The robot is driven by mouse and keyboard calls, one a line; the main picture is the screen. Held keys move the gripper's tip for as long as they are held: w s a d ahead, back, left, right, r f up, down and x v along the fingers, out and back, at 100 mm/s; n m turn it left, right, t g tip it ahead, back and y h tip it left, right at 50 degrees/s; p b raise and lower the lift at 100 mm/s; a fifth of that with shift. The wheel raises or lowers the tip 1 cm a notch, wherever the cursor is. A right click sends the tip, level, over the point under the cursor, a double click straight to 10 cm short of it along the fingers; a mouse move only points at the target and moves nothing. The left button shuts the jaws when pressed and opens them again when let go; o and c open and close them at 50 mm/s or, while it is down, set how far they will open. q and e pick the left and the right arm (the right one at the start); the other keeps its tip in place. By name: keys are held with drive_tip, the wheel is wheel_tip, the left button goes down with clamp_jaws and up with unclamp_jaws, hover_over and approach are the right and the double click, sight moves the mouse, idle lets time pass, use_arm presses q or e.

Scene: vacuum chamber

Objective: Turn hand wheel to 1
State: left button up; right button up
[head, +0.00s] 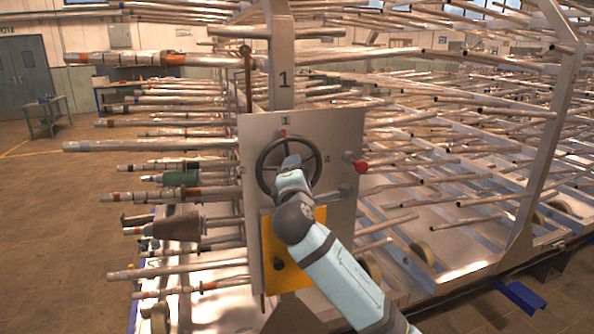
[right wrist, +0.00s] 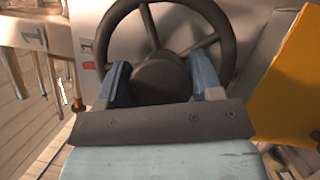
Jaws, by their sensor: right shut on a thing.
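The dark round hand wheel (head: 289,138) is mounted on a grey metal panel (head: 345,130). A "1" label (head: 285,121) with a small red mark under it sits above the wheel's top. My right gripper (head: 291,164) reaches the wheel's middle from the lower right. In the right wrist view, the wheel's rim and spokes (right wrist: 109,36) fill the top, and my right gripper's two blue fingers (right wrist: 160,76) are shut on the dark hub (right wrist: 160,82), one on each side. The red mark (right wrist: 89,66) and "1" label show left of the rim. My left gripper is not in view.
A red knob (head: 361,166) sticks out at the panel's right edge. A yellow plate (head: 270,238) is below the wheel, partly behind my arm. Many metal pipes (head: 150,146) stick out left of the panel and fill the frame on the right. Open floor lies at left.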

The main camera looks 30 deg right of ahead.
drive_tip(key=shift+m+g+p, duration=0.3)
drive_tip(key=shift+m+p, duration=0.05)
drive_tip(key=shift+m, duration=0.55)
drive_tip(key=o, duration=1.3)
drive_tip(key=shift+c, duration=0.2)
drive_tip(key=shift+s+a+f, duration=0.15)
drive_tip(key=shift+s+a, duration=0.15)
drive_tip(key=shift+s, duration=0.05)
drive_tip(key=r+b+v, duration=0.1)
drive_tip(key=b+v, duration=0.1)
drive_tip(key=v, duration=1.1)
drive_tip(key=shift+f, duration=0.35)
drive_tip(key=shift+d, duration=0.15)
